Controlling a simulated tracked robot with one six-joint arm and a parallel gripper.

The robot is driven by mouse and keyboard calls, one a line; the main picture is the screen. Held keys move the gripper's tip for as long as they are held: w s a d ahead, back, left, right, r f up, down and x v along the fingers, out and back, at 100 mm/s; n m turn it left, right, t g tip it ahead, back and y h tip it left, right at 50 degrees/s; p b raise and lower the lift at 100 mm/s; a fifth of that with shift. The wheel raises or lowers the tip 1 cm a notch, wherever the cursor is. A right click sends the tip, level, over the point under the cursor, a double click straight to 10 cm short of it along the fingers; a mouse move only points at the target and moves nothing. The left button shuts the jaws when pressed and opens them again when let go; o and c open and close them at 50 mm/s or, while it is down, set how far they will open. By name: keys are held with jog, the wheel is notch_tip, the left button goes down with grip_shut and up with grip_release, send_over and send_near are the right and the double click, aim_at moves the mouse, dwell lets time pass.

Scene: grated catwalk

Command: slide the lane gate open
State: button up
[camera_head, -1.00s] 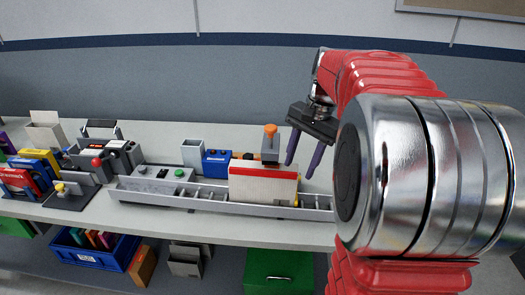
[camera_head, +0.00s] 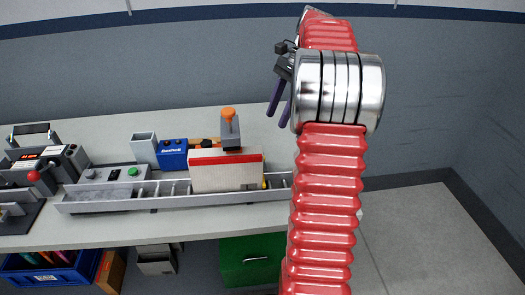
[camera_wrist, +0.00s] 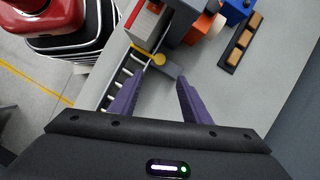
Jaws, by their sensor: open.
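The lane gate (camera_head: 225,175) is a pale upright panel with a red top strip, standing across the grey roller lane (camera_head: 130,201). A grey block with an orange knob (camera_head: 229,113) rises at its upper right. My gripper (camera_head: 279,108) is open and empty, its purple fingers to the right of the knob and apart from it in the head view. In the wrist view, my gripper (camera_wrist: 161,80) spreads over the lane's end, with a yellow knob (camera_wrist: 158,60) just beyond the fingertips. My arm hides the lane's right end in the head view.
A blue box (camera_head: 172,154) and an open grey bin (camera_head: 144,148) stand behind the lane. A control box with a green button (camera_head: 132,172) is at its left. A green case (camera_head: 252,260) sits below the bench.

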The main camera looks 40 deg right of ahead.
jog(key=shift+f, duration=0.15)
jog(key=x, duration=1.3)
jog(key=shift+a+f, duration=0.15)
jog(key=shift+f, duration=0.1)
